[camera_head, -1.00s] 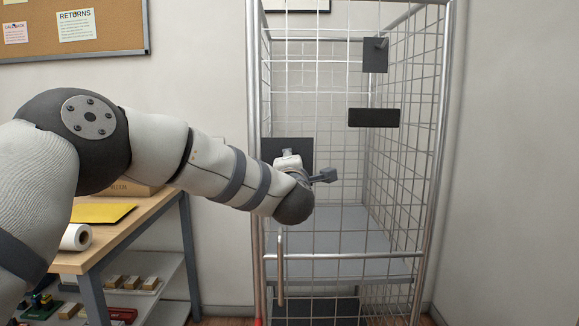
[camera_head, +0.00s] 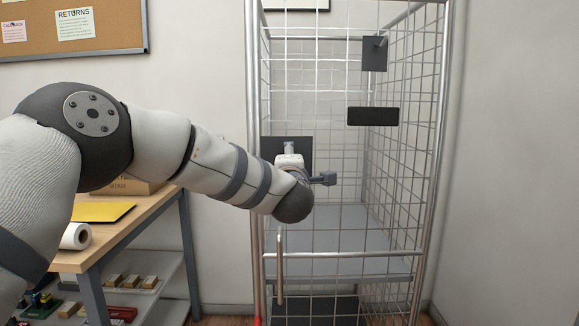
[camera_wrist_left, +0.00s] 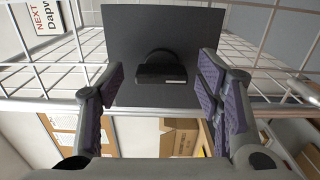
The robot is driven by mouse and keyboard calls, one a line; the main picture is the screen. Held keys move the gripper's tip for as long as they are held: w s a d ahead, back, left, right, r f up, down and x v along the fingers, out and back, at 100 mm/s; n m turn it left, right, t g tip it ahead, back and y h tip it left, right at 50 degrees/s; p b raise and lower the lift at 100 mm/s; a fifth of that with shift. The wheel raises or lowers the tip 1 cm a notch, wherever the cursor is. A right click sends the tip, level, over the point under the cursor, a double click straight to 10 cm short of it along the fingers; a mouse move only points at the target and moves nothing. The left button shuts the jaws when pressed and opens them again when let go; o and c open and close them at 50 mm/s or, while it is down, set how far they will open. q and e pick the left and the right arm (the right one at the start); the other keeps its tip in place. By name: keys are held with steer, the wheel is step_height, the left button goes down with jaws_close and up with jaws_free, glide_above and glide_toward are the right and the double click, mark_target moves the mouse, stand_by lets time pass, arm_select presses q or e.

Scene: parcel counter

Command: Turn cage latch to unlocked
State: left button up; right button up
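A dark square plate (camera_head: 305,147) is fixed to the near left side of the wire cage (camera_head: 441,150). The wrist view shows the same plate (camera_wrist_left: 135,28) with a black latch piece (camera_wrist_left: 160,72) on it, a rounded hoop above a flat bar with a pale strip. My left gripper (camera_wrist_left: 161,80) is open, with its purple-padded fingers on either side of the latch piece. A gap shows between it and each finger, and nothing is held. My right gripper is in neither view.
A vertical handle (camera_head: 280,265) is on the cage front, below my wrist. A dark plate (camera_head: 374,54) and a black box (camera_head: 373,117) are higher on the cage. A wooden table (camera_head: 140,213) with a yellow envelope (camera_head: 100,211) and a white roll (camera_head: 76,236) stands left.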

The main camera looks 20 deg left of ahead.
arm_select(q)
steer(key=v, duration=1.2)
